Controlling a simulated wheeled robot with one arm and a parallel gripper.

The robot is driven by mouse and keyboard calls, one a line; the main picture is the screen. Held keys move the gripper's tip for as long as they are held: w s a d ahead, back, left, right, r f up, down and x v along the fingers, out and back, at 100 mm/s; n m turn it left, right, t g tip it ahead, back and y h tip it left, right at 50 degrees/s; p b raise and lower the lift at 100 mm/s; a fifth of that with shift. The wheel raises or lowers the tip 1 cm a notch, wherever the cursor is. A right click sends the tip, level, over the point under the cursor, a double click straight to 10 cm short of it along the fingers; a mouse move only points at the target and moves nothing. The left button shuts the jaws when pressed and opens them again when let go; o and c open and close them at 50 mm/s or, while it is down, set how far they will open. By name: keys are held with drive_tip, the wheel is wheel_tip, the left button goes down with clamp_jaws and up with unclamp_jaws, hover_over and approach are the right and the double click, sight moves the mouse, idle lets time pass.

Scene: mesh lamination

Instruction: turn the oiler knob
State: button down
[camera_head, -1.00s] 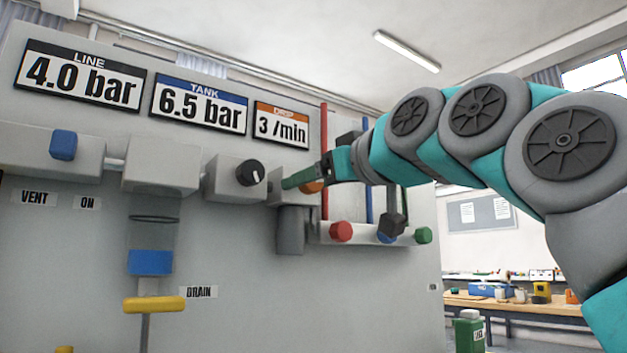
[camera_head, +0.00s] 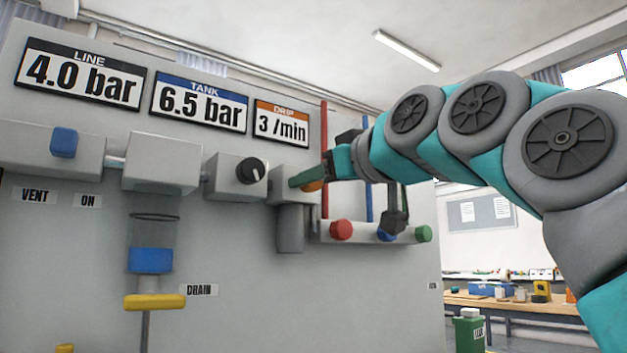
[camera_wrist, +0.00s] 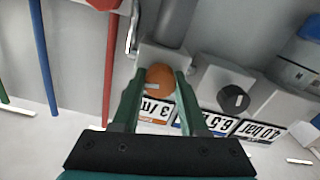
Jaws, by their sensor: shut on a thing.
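The oiler knob is the orange round knob (camera_wrist: 160,77) on a grey block, seen between my gripper's green fingers in the wrist view. In the head view only a small orange part of the knob (camera_head: 313,186) shows below the fingers. My gripper (camera_wrist: 162,74) is shut on the knob, with one finger on each side of it. In the head view my gripper (camera_head: 306,178) reaches the oiler block (camera_head: 283,191) from the right. The drip sign (camera_head: 282,124) above the block reads 3 /min.
A black knob (camera_head: 250,171) sits on the block just left of the oiler. Red, blue and green round knobs line a rail below right, the red one (camera_head: 341,230) nearest. A red vertical pipe (camera_head: 324,130) runs close to my gripper. The line and tank signs read 4.0 and 6.5 bar.

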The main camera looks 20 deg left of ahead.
drive_tip(key=n+b, duration=0.1)
drive_tip(key=n, duration=0.2)
drive_tip(key=shift+w+f+b, duration=0.1)
drive_tip(key=shift+f+b, duration=0.05)
drive_tip(key=shift+b, duration=0.25)
drive_tip(key=shift+n, duration=1)
drive_tip(key=shift+c, duration=2.2)
unclamp_jaws()
drive_tip(key=b+v, duration=0.2)
drive_tip(key=v, duration=0.6)
